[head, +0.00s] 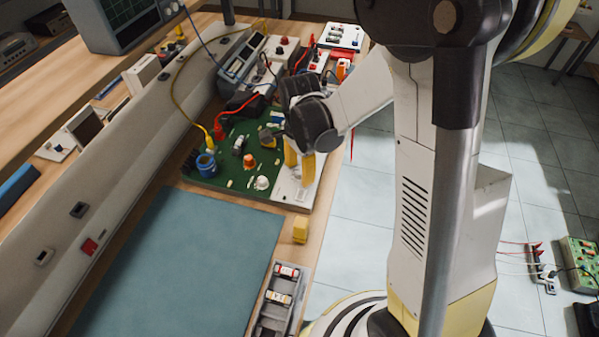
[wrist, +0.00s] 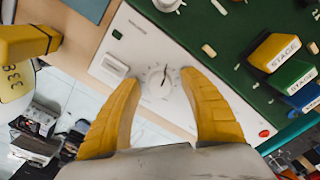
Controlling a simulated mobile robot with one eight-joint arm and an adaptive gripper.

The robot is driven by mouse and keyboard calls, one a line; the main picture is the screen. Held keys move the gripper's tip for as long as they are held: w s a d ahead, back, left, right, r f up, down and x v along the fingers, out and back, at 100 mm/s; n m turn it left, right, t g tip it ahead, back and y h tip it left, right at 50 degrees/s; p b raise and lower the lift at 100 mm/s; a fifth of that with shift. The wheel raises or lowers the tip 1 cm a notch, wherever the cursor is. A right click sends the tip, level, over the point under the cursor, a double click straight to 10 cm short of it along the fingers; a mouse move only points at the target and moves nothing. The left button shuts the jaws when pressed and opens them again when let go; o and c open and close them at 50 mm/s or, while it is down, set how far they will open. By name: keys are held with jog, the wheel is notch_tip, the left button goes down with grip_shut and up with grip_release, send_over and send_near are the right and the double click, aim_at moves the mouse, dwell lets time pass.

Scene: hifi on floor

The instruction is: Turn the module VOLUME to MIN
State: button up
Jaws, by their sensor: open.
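The module is a white panel on the front right edge of a green circuit board; it shows in the head view (head: 288,192) and in the wrist view (wrist: 128,45). Its round white knob (wrist: 160,80) has scale marks around it and a dark pointer line pointing up, slightly right. The printed labels are too small to read. A white switch-like block (wrist: 115,68) sits left of the knob. My gripper is open, its yellow fingers over the panel in the head view (head: 301,165). In the wrist view the fingertips (wrist: 160,78) straddle the knob, with visible gaps. Contact cannot be told.
The green board (head: 232,150) carries several parts, including STAGE blocks (wrist: 273,52) near the right finger. A yellow block (head: 300,230) and a grey tray (head: 266,326) stand in front along the bench edge. The blue mat (head: 170,260) is clear.

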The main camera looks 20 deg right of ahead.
grip_shut()
jog(key=shift+n, duration=0.4)
jog(key=n, duration=0.9)
jog(key=shift+b, duration=0.35)
jog(key=n, duration=0.7)
jog(key=shift+n, duration=0.3)
jog(key=n, duration=0.6)
jog(key=shift+n, duration=0.3)
